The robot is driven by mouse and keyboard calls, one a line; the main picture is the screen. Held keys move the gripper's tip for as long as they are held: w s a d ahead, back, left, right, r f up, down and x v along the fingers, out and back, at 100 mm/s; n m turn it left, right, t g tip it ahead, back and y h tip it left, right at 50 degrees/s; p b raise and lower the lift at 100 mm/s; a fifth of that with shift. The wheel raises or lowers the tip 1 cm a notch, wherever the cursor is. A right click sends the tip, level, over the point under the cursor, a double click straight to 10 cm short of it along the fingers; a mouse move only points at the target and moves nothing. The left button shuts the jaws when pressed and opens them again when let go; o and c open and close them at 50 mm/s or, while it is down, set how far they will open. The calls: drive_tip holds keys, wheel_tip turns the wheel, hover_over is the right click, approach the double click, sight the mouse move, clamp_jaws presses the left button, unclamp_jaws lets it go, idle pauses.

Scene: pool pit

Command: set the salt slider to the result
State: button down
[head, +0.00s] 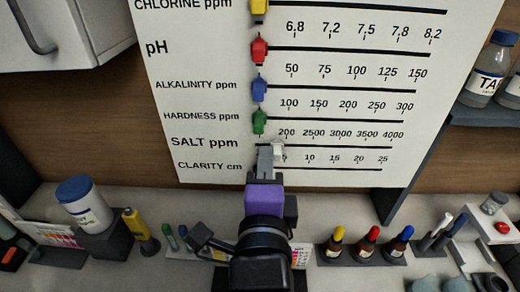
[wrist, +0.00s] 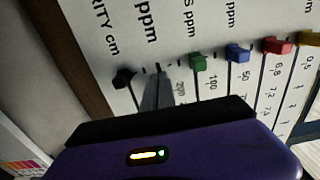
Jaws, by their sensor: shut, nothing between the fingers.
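The salt slider, a pale knob (head: 279,148), sits on the salt line of the white board (head: 210,100), just left of the first mark, 2000. It stands a little right of the column of other knobs. My gripper (head: 265,155) is shut and empty at the board, its fingertips close against the left side of the pale knob; I cannot tell if they touch. In the wrist view the shut fingers (wrist: 157,88) point at the salt line between the green knob (wrist: 198,61) and the black clarity knob (wrist: 123,78). There the salt knob is hidden.
Yellow (head: 260,8), red (head: 259,50) and blue (head: 259,88) knobs stand at the left ends of their lines. Below, the counter holds a white tub (head: 84,203), a yellow pen-like meter (head: 140,227) and dropper bottles (head: 367,240). A dark shelf post (head: 410,175) stands right of the board.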

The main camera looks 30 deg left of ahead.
drive_tip(key=shift+w+d+p, duration=0.5)
drive_tip(key=shift+w+d, duration=0.85)
drive_tip(key=shift+d, duration=0.85)
drive_tip(key=shift+w+d+p, duration=0.5)
drive_tip(key=shift+w+d, duration=0.85)
drive_tip(key=shift+d, duration=0.85)
drive_tip(key=shift+w+d+p, duration=0.5)
drive_tip(key=shift+w+d, duration=0.85)
drive_tip(key=shift+d, duration=0.85)
drive_tip(key=shift+a, duration=0.1)
drive_tip(key=shift+s+a, duration=0.45)
drive_tip(key=shift+a, duration=0.15)
drive_tip(key=p+v, duration=0.1)
drive_tip(key=v, duration=0.6)
